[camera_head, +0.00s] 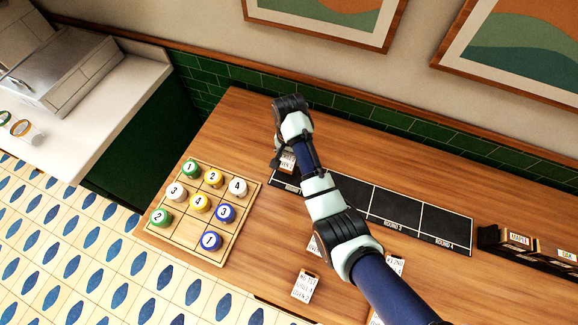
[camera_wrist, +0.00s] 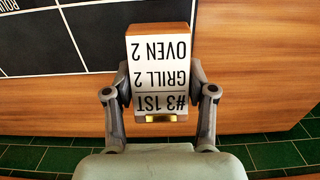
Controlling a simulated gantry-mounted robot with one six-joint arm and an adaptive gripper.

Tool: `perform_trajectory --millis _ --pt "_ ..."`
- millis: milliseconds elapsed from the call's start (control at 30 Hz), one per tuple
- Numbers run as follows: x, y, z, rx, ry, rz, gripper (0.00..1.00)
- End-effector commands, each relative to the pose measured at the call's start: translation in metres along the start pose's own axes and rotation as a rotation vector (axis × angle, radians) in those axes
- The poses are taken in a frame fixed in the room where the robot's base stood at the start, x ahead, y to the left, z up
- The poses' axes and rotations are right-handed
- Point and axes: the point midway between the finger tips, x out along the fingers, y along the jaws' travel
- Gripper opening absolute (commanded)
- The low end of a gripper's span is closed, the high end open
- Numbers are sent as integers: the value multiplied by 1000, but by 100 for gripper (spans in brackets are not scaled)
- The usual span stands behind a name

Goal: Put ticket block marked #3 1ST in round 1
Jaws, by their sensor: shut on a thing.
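The ticket block marked #3 1ST (camera_wrist: 160,75), with GRILL 2 and OVEN 2 on its white face, is between the fingers of my gripper (camera_wrist: 160,112) in the wrist view. My gripper is shut on it. In the head view the block (camera_head: 287,162) shows partly beside my gripper (camera_head: 281,158), near the left end of the black round board (camera_head: 396,206). The board's lettering ROUND 3 and ROUND 4 shows; my arm hides part of its left half. In the wrist view the board (camera_wrist: 88,35) lies to the upper left. The block's height cannot be told.
Other ticket blocks lie on the wooden counter (camera_head: 250,290), one in front (camera_head: 303,286) and others partly behind my arm. A dark rack (camera_head: 488,238) with blocks is at right. Green tiles (camera_head: 350,135) line the wall behind.

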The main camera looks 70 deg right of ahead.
Motion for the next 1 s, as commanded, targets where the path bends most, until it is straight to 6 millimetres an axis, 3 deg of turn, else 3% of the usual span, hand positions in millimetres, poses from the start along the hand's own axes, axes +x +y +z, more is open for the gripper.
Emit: perform_trajectory --millis 233,500,867,900,1000 --pt "15 0 0 0 0 0 17" --pt "55 0 0 0 0 0 17" --pt "59 0 0 0 1 -1 17" --pt "58 0 0 0 1 -1 60" --pt "58 0 0 0 1 -1 77"
